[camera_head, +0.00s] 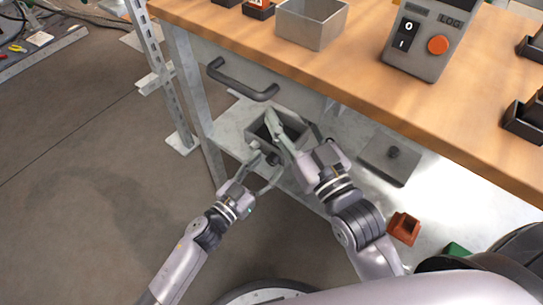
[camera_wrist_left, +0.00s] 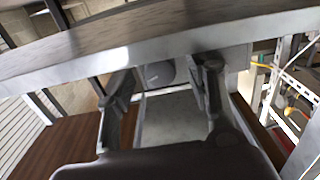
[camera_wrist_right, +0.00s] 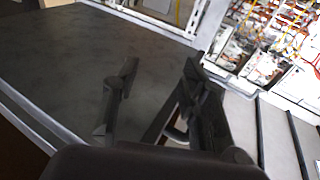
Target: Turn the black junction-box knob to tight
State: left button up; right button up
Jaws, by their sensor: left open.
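A grey open-topped box (camera_head: 291,129) stands on the lower shelf, under the drawer. A small dark round part (camera_head: 273,158) shows at its near side and may be the black knob; it is partly hidden by the fingers. My left gripper (camera_head: 267,160) is open around or beside this part; I cannot tell whether it touches it. In the left wrist view a dark rounded shape (camera_wrist_left: 160,73) lies between the open fingers. My right gripper (camera_head: 288,126) is at the box's top; its fingers are apart in the right wrist view (camera_wrist_right: 160,70).
A flat grey box (camera_head: 380,165) with a small dark knob (camera_head: 393,152) lies on the lower shelf to the right. An orange-brown block (camera_head: 403,228) is nearer. The wooden bench top (camera_head: 365,75), drawer handle (camera_head: 243,82) and steel leg (camera_head: 192,105) are close to the arms. Floor at left is free.

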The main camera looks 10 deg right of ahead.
pick_arm(q)
jog(key=shift+w+d, duration=0.3)
jog(key=shift+d, duration=0.1)
pick_arm(e)
jog(key=shift+w+d+r+t, duration=0.15)
jog(key=shift+w+r+t, duration=0.15)
jog(key=shift+r, duration=0.15)
jog(key=shift+s, duration=0.1)
pick_arm(q)
jog(key=c, duration=1.2)
jog(key=shift+o, duration=0.2)
jog(key=m+p, duration=0.1)
jog(key=m, duration=0.2)
jog(key=shift+r, duration=0.1)
jog(key=shift+a+m, duration=0.1)
jog(key=shift+m, duration=0.5)
pick_arm(e)
jog(key=shift+d+f+g+h, duration=0.25)
jog(key=shift+f+g, duration=0.5)
jog(key=shift+f, duration=0.5)
jog(key=shift+d+f+g+h, duration=0.2)
jog(key=shift+f+g, duration=0.55)
jog(key=shift+f, duration=0.5)
pick_arm(q)
jog(key=o, duration=1.2)
jog(key=shift+c, duration=0.2)
pick_arm(e)
jog(key=shift+a, duration=0.1)
